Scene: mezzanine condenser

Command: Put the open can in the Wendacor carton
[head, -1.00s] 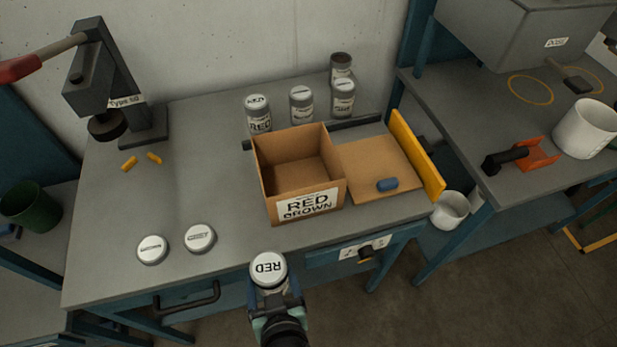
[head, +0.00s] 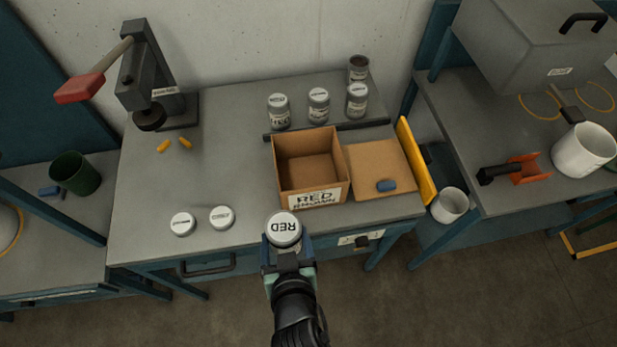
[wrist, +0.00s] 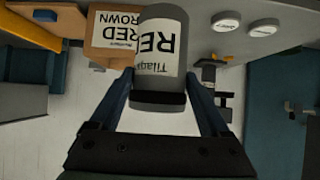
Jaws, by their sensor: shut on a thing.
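My gripper (head: 284,247) is shut on a grey can (head: 284,230) with a white lid marked RED. It holds the can upright in front of the carton, apart from it. In the wrist view the can (wrist: 160,50) shows a white label reading RED and part of a name. The open-topped cardboard carton (head: 331,182) stands on the bench, empty as far as I see. Its label reads RED BROWN; the smaller print is unclear. At the back, a can (head: 358,72) with a dark, seemingly lidless top stands behind several lidded cans (head: 318,103).
Two white-topped round items (head: 183,224) lie front left. A press (head: 150,80) with a red handle stands back left, near two yellow pieces (head: 174,145). Right of the carton are a brown panel (head: 372,158), a blue piece (head: 386,186) and a yellow board (head: 416,160).

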